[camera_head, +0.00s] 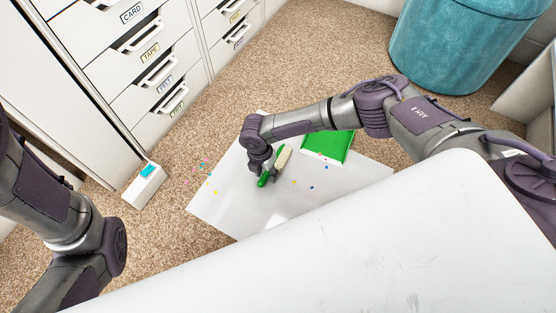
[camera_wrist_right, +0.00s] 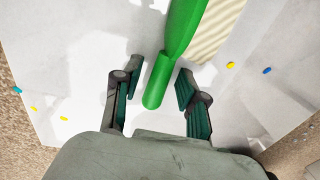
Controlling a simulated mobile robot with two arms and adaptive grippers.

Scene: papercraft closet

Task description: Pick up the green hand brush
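The green hand brush (camera_head: 275,167) with cream bristles lies on a white sheet (camera_head: 225,205) on the carpet. In the right wrist view its green handle (camera_wrist_right: 158,80) reaches down between my right gripper's fingers, with cream bristles at the top right. My right gripper (camera_head: 264,177) is at the handle end. In the wrist view the right gripper (camera_wrist_right: 160,92) is open, with one finger on each side of the handle and gaps showing. My left arm shows at the left edge, but its gripper is out of view.
A green dustpan (camera_head: 327,144) lies beside the brush on the sheet. Small coloured scraps (camera_head: 204,168) are scattered around. A white box with a blue item (camera_head: 145,186) stands by the labelled drawers (camera_head: 150,75). A teal bin (camera_head: 458,45) stands at the back right.

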